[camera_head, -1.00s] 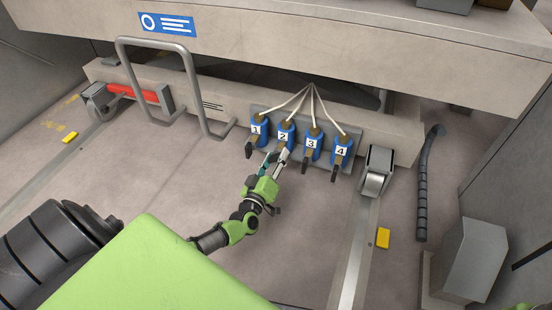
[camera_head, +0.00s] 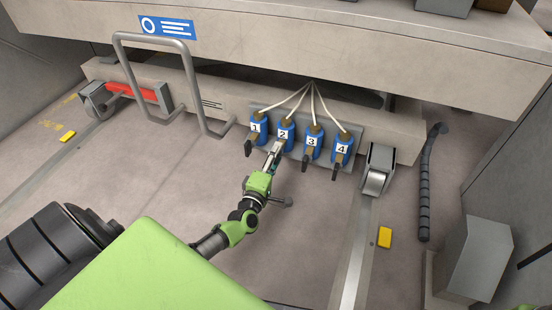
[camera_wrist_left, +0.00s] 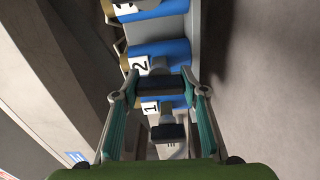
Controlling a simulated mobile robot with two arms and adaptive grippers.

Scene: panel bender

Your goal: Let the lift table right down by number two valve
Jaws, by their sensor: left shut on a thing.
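Four numbered blue valves sit in a row on a grey plate, each with a dark handle. Number two valve (camera_head: 286,133) is second from the left, and my left gripper (camera_head: 275,152) reaches it from below. In the left wrist view, the dark handle (camera_wrist_left: 160,86) of number two valve (camera_wrist_left: 160,52) is between my left fingers, which are shut on it. Number one valve (camera_wrist_left: 177,103) shows below it there. The large beige body above (camera_head: 300,50), seemingly the lift table, has a dark gap under it. My right gripper is not in view.
Number one valve (camera_head: 258,128) and number three valve (camera_head: 312,142) stand close on either side. A grey tube rail (camera_head: 165,45) rises at the left. A roller (camera_head: 376,172) and a yellow block (camera_head: 385,237) are at the right. The floor before the valves is clear.

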